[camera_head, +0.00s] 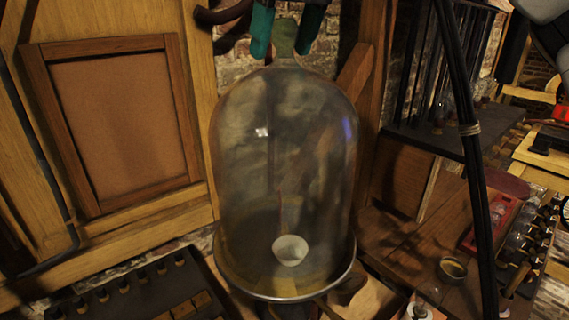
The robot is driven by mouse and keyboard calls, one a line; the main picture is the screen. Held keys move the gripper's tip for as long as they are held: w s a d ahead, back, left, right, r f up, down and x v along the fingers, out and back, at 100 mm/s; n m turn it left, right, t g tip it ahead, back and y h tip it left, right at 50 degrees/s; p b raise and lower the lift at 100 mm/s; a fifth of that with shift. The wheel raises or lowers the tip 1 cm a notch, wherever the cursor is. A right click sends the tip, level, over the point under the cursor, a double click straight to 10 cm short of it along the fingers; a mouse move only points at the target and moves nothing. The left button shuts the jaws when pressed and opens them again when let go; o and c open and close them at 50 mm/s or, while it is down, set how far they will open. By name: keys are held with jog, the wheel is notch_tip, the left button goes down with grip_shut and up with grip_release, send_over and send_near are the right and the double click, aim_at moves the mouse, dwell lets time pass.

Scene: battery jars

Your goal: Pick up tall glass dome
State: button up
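The tall glass dome (285,150) stands upright in the middle of the camera_head view, clear and rounded at the top, with a pale round rim at its bottom. A small white cup (290,250) shows through the glass. My gripper (281,40) is at the top edge, just above the dome, pointing down. Its two teal fingers are apart, one on each side of a dull greenish piece at the dome's top that looks like a knob. I cannot tell whether the fingers press on it. The upper part of my gripper is cut off by the frame.
A wooden panelled door (125,120) stands at the left. A dark rack with several small knobs (150,290) lies at lower left. A wooden bench (425,265) at right bears a small round bowl (453,268), a red tray (492,222) and several jars. A dark pole (470,150) crosses the right side.

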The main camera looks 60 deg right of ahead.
jog(key=c, duration=0.9)
jog(key=shift+f, duration=0.15)
grip_shut()
